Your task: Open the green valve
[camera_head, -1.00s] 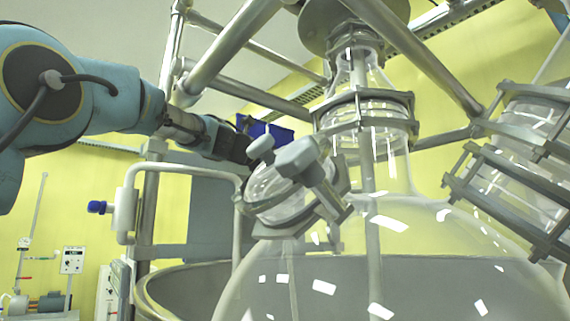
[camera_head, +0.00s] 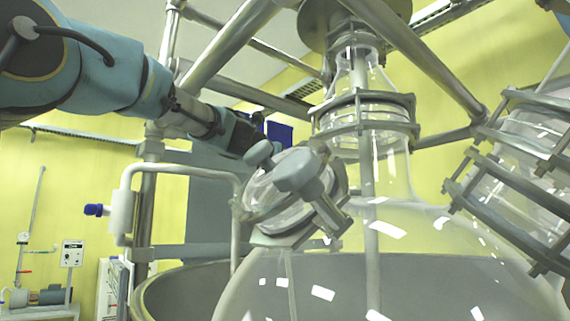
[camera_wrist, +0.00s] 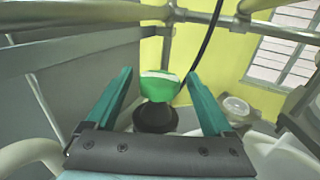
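The green valve (camera_wrist: 160,86) shows in the wrist view as a green knob with a pale top edge, on a round black base (camera_wrist: 155,118). My gripper (camera_wrist: 158,72) is open, with one teal finger on each side of the knob. Gaps show between the knob and both fingers. In the head view my gripper (camera_head: 243,136) is small and dark, just behind the grey clamp of the glass vessel's side neck. The green knob cannot be made out there.
A large glass vessel (camera_head: 395,262) with a clamped side port (camera_head: 300,175) stands close to my gripper. Metal frame bars (camera_head: 235,45) cross above. A bent pale pipe (camera_head: 180,170) runs below my arm. A dark cable (camera_wrist: 207,40) hangs beyond the knob in the wrist view.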

